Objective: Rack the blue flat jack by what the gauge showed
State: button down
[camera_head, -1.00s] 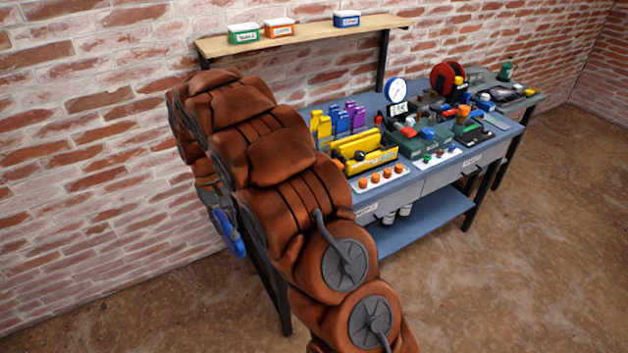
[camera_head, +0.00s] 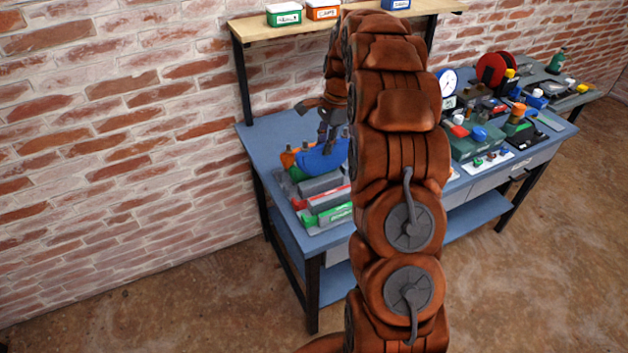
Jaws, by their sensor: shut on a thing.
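The blue flat jack (camera_head: 322,158) is held over the left end of the blue bench. My gripper (camera_head: 328,138) is above it, pointing down and shut on its upper edge. Below and in front of it are low grey rack parts with green (camera_head: 328,214) and red (camera_head: 338,191) strips. An orange piece (camera_head: 289,159) stands just left of the jack. I cannot tell whether the jack touches the rack. The round white gauge (camera_head: 448,83) stands on the bench right of my arm; its reading is too small to tell.
My arm hides the middle of the bench. Green (camera_head: 284,15), orange (camera_head: 323,10) and blue (camera_head: 396,4) labelled boxes stand on the shelf above. Tools and a red reel (camera_head: 491,69) crowd the bench's right side. The bench's back left corner (camera_head: 262,140) is bare.

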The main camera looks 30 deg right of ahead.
aim_at(326, 171)
jog(key=shift+d, duration=0.2)
jog(key=shift+d+f+b, duration=0.25)
jog(key=shift+f+b, duration=0.05)
jog(key=shift+f, duration=0.8)
jog(key=shift+f+b, duration=0.4)
jog(key=shift+f, duration=0.95)
jog(key=shift+a, duration=0.15)
jog(key=shift+f+b, duration=1)
jog(key=shift+f, duration=1.85)
jog(key=c, duration=0.9)
grip_release()
jog(key=shift+o, duration=0.2)
